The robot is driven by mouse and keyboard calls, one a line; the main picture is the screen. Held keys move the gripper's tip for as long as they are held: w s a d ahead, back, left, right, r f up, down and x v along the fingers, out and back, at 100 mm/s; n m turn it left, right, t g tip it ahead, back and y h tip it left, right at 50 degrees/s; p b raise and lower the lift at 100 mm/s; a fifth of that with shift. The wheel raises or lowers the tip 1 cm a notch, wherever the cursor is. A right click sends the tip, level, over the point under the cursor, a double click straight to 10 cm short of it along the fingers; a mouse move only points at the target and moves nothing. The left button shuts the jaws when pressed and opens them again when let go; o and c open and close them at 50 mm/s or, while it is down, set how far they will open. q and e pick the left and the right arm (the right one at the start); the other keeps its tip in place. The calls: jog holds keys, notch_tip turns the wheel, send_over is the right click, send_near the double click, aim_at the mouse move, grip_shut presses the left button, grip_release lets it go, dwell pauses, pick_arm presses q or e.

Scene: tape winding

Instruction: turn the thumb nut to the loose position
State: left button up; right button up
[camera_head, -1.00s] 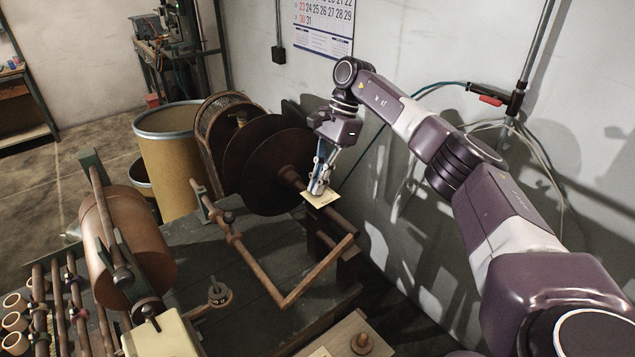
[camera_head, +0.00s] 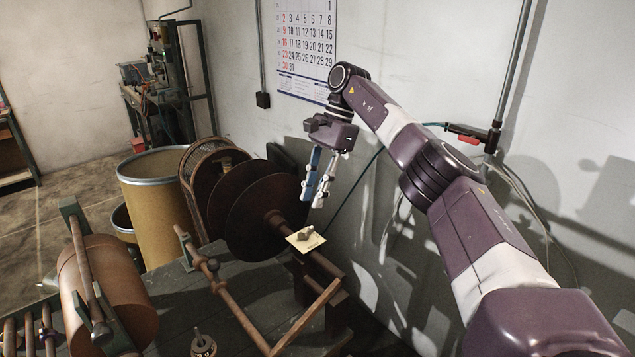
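The thumb nut (camera_head: 305,233) is a small brownish winged piece on a cream plate (camera_head: 296,244) with markings, above the dark shaft beside the round discs. The markings are too small to read, so I cannot tell the nut's position. My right gripper (camera_head: 312,200) is above the plate and apart from the nut, pointing down. Its two fingers are spread, with nothing between them. My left gripper is out of view.
Large dark discs (camera_head: 268,210) stand left of the plate. A bent rusty bar (camera_head: 240,312) crosses the dark bench (camera_head: 190,285) below. A copper-coloured roll (camera_head: 118,290) is at lower left. The wall with a calendar (camera_head: 306,45) is behind my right arm.

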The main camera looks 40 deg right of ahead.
jog(key=shift+v, duration=1.65)
jog(key=shift+f, duration=0.1)
